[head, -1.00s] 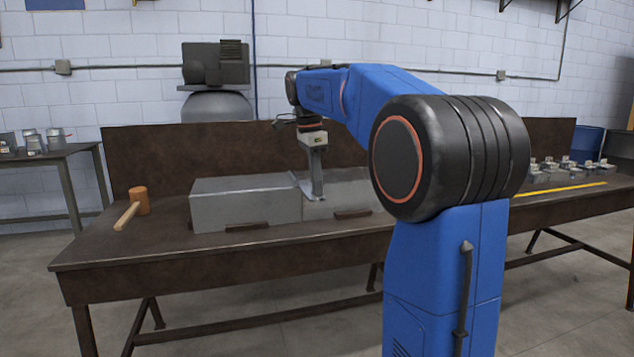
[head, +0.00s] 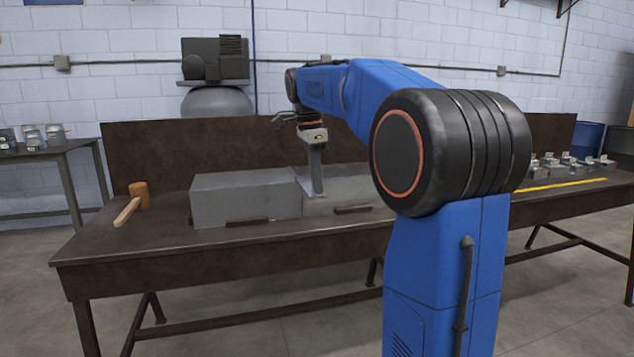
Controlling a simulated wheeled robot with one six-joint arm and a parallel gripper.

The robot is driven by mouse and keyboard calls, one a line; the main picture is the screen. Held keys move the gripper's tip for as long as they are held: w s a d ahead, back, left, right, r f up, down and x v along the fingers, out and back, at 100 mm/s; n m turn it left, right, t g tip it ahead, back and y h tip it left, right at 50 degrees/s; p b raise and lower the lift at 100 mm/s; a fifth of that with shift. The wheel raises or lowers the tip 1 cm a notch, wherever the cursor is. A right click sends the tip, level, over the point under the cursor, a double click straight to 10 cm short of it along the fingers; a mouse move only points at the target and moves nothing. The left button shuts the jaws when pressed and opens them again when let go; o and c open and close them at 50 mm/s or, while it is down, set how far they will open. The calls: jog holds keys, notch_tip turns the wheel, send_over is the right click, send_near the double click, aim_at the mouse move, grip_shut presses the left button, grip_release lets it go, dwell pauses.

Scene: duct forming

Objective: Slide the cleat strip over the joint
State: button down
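Two grey sheet-metal duct sections lie end to end on the brown workbench (head: 150,245). The left section (head: 250,204) is a closed box shape; the right section (head: 345,193) is partly hidden behind my arm. The joint between them runs near the left side of my gripper (head: 317,192). My gripper points down, its tip at or just above the right section's top, close to the joint. Whether the tip touches metal cannot be told. I cannot make out a separate cleat strip; the fingers' opening is too small to judge.
A wooden mallet (head: 137,197) lies left of the ducts. Low dark bars (head: 247,222) sit along the ducts' front edge. A yellow strip (head: 562,185) and several small metal parts (head: 572,163) lie on the right of the bench. The bench's front left is clear.

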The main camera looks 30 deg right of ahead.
jog(key=shift+f, duration=0.35)
dwell(0.8)
jog(key=shift+w, duration=0.15)
dwell(0.5)
jog(key=shift+w, duration=0.15)
jog(key=shift+w+d, duration=0.15)
jog(key=shift+w, duration=0.05)
jog(key=shift+w, duration=0.1)
dwell(0.6)
jog(key=shift+w+d, duration=0.1)
jog(key=shift+w, duration=0.3)
jog(key=shift+w, duration=0.1)
dwell(0.6)
jog(key=shift+w+d, duration=0.15)
jog(key=shift+w, duration=0.2)
dwell(0.6)
